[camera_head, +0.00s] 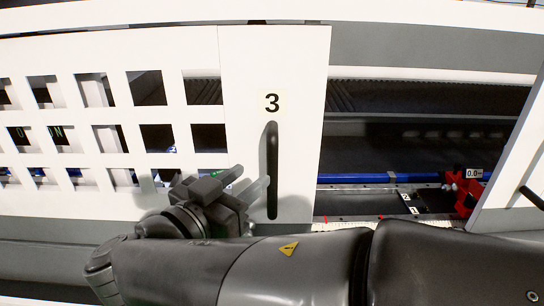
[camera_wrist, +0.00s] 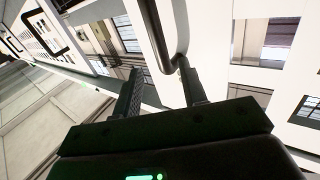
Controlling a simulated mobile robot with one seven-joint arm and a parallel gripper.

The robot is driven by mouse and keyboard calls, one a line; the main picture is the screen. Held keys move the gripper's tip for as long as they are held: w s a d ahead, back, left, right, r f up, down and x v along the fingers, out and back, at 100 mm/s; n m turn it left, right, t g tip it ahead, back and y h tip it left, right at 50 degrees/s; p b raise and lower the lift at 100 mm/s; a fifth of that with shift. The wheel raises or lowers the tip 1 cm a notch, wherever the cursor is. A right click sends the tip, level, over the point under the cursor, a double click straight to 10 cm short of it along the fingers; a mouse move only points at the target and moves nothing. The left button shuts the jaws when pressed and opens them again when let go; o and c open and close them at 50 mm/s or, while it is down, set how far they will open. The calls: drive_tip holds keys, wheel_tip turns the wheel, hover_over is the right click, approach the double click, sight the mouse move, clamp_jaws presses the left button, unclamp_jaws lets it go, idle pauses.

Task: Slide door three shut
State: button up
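Door three is a white sliding panel (camera_head: 300,60) marked with a black "3", with a window grid to its left. Its black vertical bar handle (camera_head: 272,170) sits below the number. To the right of the door is an open gap into the machine. My gripper (camera_head: 253,175) is just left of the handle's lower half, fingers apart and empty. In the wrist view, the handle (camera_wrist: 154,35) appears just beyond and between the two spread fingertips (camera_wrist: 160,72). I cannot tell whether a finger touches it.
Inside the gap are a blue rod (camera_head: 350,178) and a red clamp (camera_head: 463,190) with a "0.0" tag. Another white panel (camera_head: 515,165) with a dark handle stands at the far right. My arm spans the lower front.

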sight(269, 162)
drive_tip(key=x, duration=0.8)
drive_tip(key=shift+w+d, duration=0.1)
clamp_jaws()
idle(0.4)
